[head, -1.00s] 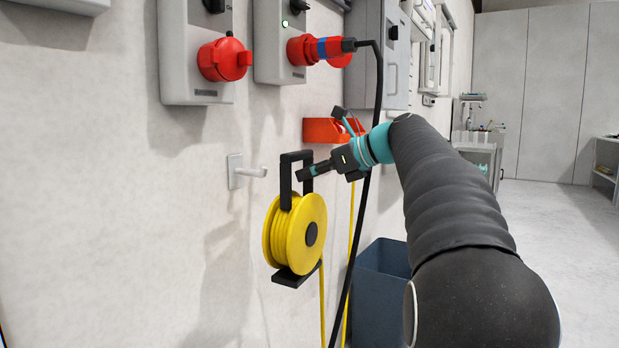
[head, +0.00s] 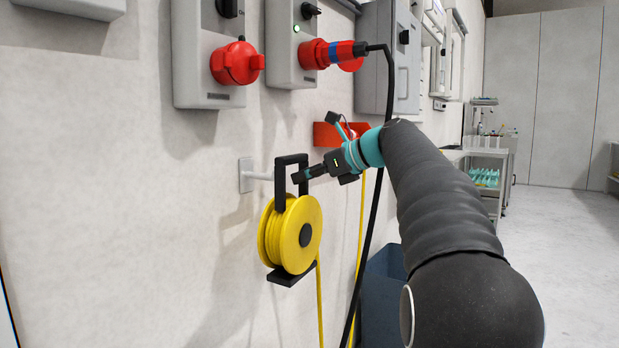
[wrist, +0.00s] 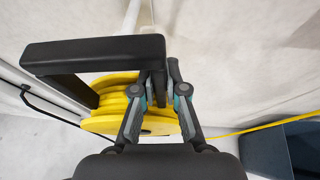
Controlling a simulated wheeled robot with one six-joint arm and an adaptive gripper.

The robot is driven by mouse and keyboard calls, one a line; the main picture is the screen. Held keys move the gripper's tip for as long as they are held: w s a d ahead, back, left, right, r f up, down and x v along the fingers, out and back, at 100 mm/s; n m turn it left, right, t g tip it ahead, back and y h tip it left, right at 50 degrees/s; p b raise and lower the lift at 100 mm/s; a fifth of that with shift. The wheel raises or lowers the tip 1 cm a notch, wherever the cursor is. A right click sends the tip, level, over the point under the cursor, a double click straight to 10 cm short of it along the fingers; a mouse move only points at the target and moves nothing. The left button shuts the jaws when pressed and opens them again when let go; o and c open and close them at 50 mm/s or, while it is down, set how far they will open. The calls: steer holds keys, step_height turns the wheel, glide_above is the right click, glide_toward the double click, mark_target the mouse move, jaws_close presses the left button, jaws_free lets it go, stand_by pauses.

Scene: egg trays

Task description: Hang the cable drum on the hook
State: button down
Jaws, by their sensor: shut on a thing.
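The cable drum (head: 291,237) is a yellow reel with a black frame and a square black handle (head: 292,160) on top. My gripper (head: 305,174) is shut on one upright side of the handle and holds the drum upright in the air beside the wall. The white wall hook (head: 257,175) sits just left of the handle, and its arm reaches to the handle in the picture. The hook's tip is hidden behind the handle. In the wrist view the fingers (wrist: 158,95) pinch the handle's upright, with the drum (wrist: 110,118) below and the pale hook (wrist: 132,14) beyond.
Red sockets (head: 237,63) on grey boxes are on the wall above. A black cable (head: 385,130) hangs from a red plug (head: 335,52), close to my arm. A red bin (head: 327,134) is on the wall behind my wrist. A blue bin (head: 383,290) stands below.

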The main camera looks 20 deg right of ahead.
steer(key=shift+w+a+f, duration=0.2)
steer(key=shift+w+a, duration=0.75)
steer(key=shift+w, duration=0.3)
steer(key=shift+w+a+f, duration=0.25)
steer(key=shift+w+a, duration=0.65)
steer(key=shift+w, duration=0.4)
steer(key=shift+w+a+f, duration=0.2)
steer(key=shift+w+a, duration=0.75)
steer(key=shift+w, duration=0.3)
steer(key=shift+f, duration=0.5)
steer(key=c, duration=1.1)
jaws_free()
steer(key=shift+f, duration=0.1)
steer(key=shift+c, duration=0.2)
steer(key=shift+d+f, duration=0.1)
steer(key=shift+f, duration=0.05)
